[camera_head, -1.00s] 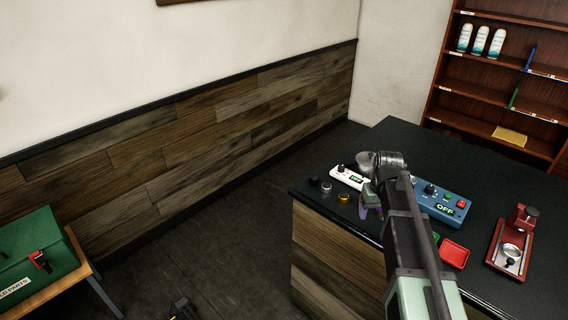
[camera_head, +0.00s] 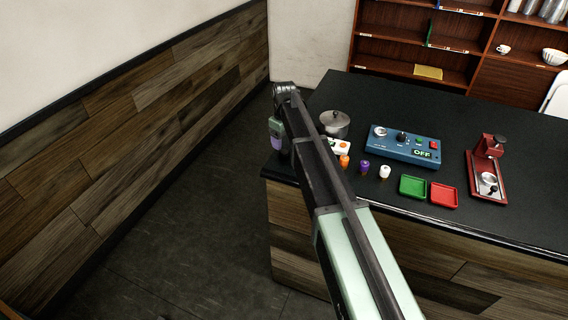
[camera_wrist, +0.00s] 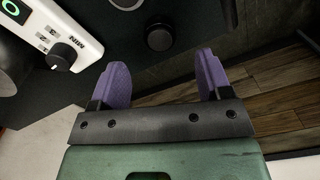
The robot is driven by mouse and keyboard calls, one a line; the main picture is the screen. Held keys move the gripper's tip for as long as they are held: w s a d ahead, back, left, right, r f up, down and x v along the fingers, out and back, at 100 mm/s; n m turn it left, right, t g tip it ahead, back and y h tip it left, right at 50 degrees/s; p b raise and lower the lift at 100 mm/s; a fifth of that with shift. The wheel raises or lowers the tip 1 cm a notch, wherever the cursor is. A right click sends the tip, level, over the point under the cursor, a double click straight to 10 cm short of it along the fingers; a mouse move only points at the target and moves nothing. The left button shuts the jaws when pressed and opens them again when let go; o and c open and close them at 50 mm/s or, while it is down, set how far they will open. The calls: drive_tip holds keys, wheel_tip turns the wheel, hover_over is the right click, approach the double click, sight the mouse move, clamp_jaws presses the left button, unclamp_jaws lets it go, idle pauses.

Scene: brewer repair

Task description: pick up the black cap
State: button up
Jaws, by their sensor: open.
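The black cap (camera_wrist: 159,37) shows in the wrist view as a small dark round piece on the black counter, just beyond and between my fingertips. It stands apart from both fingers. I cannot make it out in the head view, where my arm covers part of the counter's left end. My gripper (camera_wrist: 162,62) has two purple fingers spread wide with nothing between them. In the head view my gripper (camera_head: 277,140) hangs at the counter's left corner.
A white device (camera_wrist: 75,40) with a black knob lies left of the cap; a silver piece (camera_wrist: 127,3) lies beyond. A pot (camera_head: 336,125), a blue control box (camera_head: 403,145), green tray (camera_head: 412,187), red tray (camera_head: 444,195) and red machine (camera_head: 487,170) stand on the counter (camera_head: 470,105).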

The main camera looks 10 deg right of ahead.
sight(285, 152)
wheel_tip(285, 152, down, 6)
drive_tip(key=b, duration=0.5)
drive_tip(key=shift+f, duration=0.15)
drive_tip(key=shift+r, duration=0.25)
drive_tip(key=c, duration=1.1)
drive_tip(key=shift+o, duration=0.2)
drive_tip(key=shift+r, duration=0.1)
